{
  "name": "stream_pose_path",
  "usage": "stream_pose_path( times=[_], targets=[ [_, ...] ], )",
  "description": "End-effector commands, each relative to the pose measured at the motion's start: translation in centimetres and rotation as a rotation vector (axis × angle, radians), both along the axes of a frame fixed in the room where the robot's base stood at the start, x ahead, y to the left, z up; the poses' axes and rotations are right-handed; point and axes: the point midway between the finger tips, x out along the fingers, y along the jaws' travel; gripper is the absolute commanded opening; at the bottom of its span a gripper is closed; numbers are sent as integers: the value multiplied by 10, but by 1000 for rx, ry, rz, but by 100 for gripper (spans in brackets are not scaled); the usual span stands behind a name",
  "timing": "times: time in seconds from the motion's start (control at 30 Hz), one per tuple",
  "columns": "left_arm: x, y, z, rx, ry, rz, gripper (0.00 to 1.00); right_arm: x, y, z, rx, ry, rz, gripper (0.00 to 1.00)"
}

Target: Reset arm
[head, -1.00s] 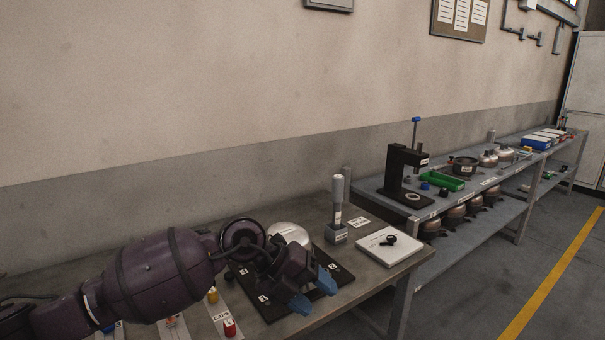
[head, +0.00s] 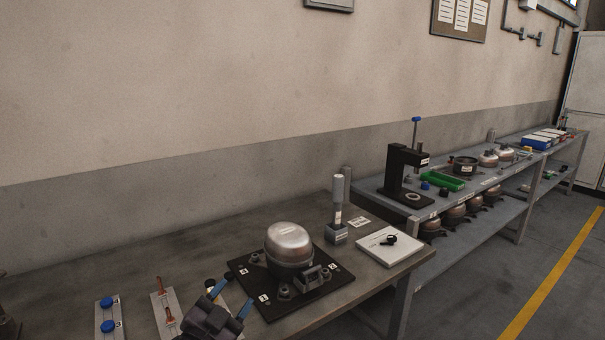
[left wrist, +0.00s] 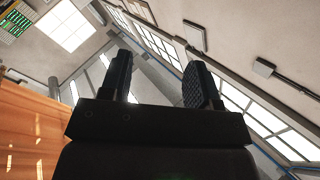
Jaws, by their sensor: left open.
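My left gripper (head: 232,299) is at the bottom of the head view, over the near edge of the bench (head: 120,262). Its two blue-tipped fingers are apart with nothing between them. In the left wrist view the fingers (left wrist: 160,82) are also spread and empty, with the ceiling and windows behind them. A silver compressor (head: 289,246) stands on a black plate (head: 263,303) to the right of the gripper, apart from it. My right gripper does not show.
Strips with blue caps (head: 108,326) and red parts (head: 169,317) lie left of my gripper. A grey post tool (head: 337,213) and a white board (head: 389,247) stand to the right. A black press (head: 401,172) and green tray (head: 444,182) sit on the further bench.

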Motion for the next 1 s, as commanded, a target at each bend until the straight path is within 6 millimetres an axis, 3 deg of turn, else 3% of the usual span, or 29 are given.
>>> stream_pose_path(
  times=[0.03, 0.2, 0.5, 0.8, 1.0],
  targets=[
    [-11, 14, -24, -35, 80, 40, 56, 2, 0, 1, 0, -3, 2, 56],
    [-51, 55, -93, -153, 308, 150, 56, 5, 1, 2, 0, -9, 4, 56],
    [-145, 110, -183, -297, 554, 321, 56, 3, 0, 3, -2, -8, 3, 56],
    [-240, 136, -245, -322, 726, 453, 56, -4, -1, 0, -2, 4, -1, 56],
    [-261, 139, -256, -319, 763, 472, 56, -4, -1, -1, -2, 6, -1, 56]
  ],
)
